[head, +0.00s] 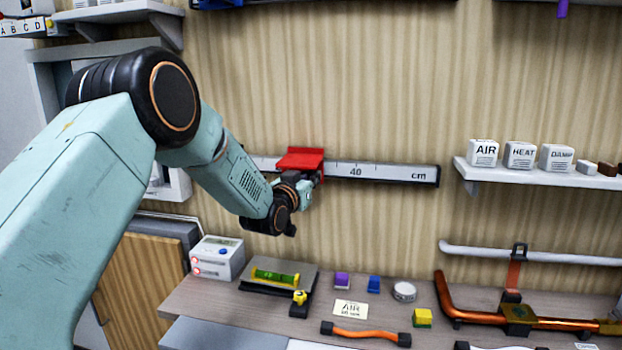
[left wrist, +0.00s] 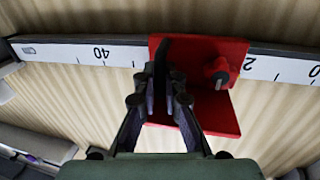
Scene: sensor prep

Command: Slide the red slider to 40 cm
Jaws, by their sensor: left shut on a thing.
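The red slider (head: 300,159) sits on the white wall ruler (head: 395,173), left of the 40 mark in the head view. My left gripper (head: 309,184) is at the slider's lower right side, shut on part of it. In the left wrist view the red slider (left wrist: 222,60) straddles the ruler (left wrist: 85,52), with the 40 to its left and a 2 to its right, printed upside down. The ruler's left part is hidden by my arm in the head view.
Below is a workbench with a green level (head: 275,277), a white meter box (head: 217,258), an orange-handled piece (head: 365,335) and small blocks. A shelf (head: 540,172) with labelled cubes is at right. The wall along the ruler to the right is clear.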

